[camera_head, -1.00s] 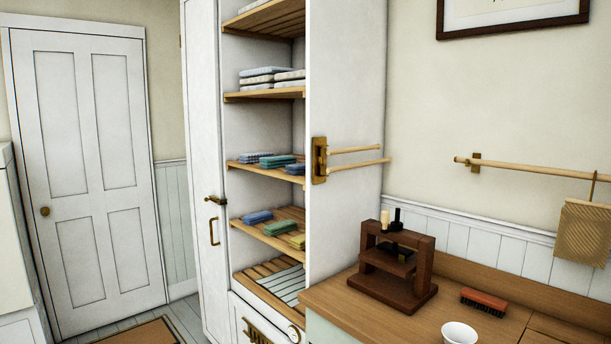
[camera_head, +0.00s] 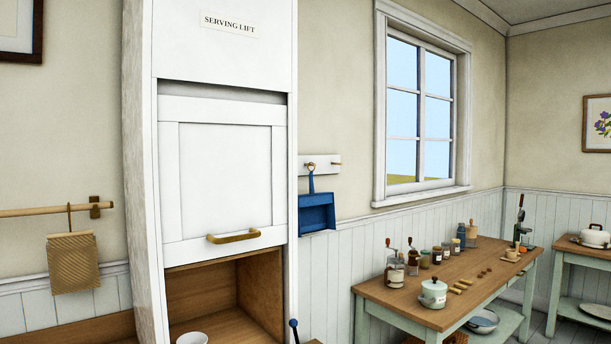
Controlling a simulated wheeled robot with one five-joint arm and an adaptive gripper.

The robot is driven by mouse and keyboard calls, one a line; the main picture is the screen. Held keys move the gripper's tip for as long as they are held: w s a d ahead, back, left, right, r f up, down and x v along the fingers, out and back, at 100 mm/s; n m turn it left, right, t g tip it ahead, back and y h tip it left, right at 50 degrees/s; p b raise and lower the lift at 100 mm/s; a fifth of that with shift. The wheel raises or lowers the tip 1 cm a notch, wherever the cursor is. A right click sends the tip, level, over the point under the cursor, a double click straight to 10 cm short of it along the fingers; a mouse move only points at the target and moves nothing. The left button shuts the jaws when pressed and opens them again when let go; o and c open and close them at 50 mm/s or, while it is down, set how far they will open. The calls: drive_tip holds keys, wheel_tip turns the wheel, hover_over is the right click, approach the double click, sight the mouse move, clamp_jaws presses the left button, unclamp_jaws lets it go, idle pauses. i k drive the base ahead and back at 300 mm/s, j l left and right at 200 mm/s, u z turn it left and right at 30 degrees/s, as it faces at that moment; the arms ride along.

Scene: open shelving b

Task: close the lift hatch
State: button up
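The lift hatch (camera_head: 222,178) is a white framed panel with a brass bar handle (camera_head: 234,237) near its lower edge. It sits in the tall white cabinet labelled "SERVING LIFT" (camera_head: 229,23). The hatch is raised. Below it the wooden lift compartment (camera_head: 258,290) is open to view, down to the picture's bottom edge. A white bowl (camera_head: 192,339) shows low at the left of the opening, cut off by the edge; I cannot tell whether it is inside or in front. My gripper is not in view.
A blue dustpan (camera_head: 317,213) hangs on a wall rail right of the lift. A wooden table (camera_head: 425,273) with jars, grinders and a pot stands at the right. The floor before the lift is out of view.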

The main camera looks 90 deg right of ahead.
sight(223, 182)
drive_tip(key=z, duration=2.8)
